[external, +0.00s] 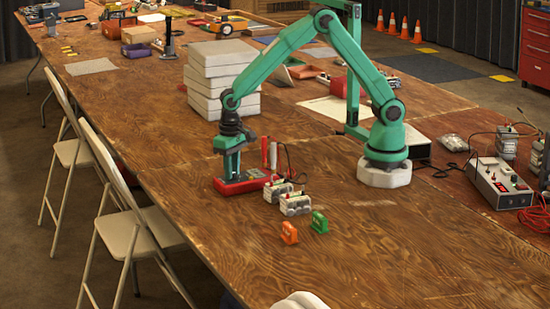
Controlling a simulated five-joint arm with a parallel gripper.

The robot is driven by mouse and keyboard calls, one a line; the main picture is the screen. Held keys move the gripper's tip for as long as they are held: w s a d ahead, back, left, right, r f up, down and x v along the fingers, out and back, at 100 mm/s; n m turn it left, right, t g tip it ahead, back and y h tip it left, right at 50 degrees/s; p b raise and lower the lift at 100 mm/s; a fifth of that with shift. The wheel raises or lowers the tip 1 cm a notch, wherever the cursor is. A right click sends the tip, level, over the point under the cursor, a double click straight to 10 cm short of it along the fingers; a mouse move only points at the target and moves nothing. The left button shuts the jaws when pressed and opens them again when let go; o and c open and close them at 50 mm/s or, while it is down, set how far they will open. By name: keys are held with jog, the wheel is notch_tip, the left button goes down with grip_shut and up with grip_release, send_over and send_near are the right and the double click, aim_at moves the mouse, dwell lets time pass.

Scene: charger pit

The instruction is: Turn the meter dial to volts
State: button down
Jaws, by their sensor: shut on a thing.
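A red, flat device, which looks like the meter (258,184), lies on the wooden table in front of my arm. My gripper (231,179) points straight down over its left part, with the fingertips at its top face. The fingers are shut on what appears to be the meter dial. The dial itself is hidden by the fingers and too small to make out, so its setting cannot be read. Two upright red and white probes (269,154) stand at the back of the meter, with a dark lead beside them.
Grey battery-like blocks (295,204) stand just right of the meter. An orange clip (289,233) and a green clip (320,222) lie nearer the front. Pale stacked slabs (218,75) stand behind. A grey box with knobs (499,184) is at right. The front table is mostly clear.

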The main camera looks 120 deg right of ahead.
jog(key=c, duration=1.2)
grip_release()
jog(key=shift+r, duration=3.95)
